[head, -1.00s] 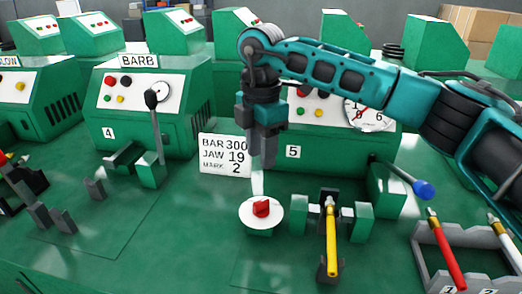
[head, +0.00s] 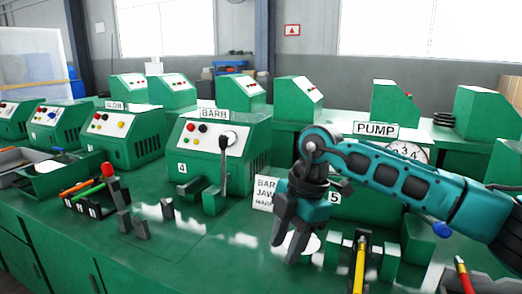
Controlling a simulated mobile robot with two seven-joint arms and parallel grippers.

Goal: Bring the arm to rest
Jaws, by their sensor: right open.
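My right arm comes in from the right, and my right gripper (head: 289,246) hangs fingers down in the head view. Its two grey fingers are apart with nothing seen between them. It is in front of the white card (head: 263,192) and hides part of its text. A white disc (head: 312,244) shows behind and beside the fingers; its red knob is hidden. I cannot tell the exact height of the fingers above the bench. My left gripper is not in view.
The green machine labelled BARB (head: 211,150) stands left of the gripper, with a black-knobbed lever. A yellow-handled tool (head: 360,265) lies in a fixture to the right. A red-handled tool (head: 464,275) is at the lower right. Grey blocks (head: 141,228) stand on the bench at left.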

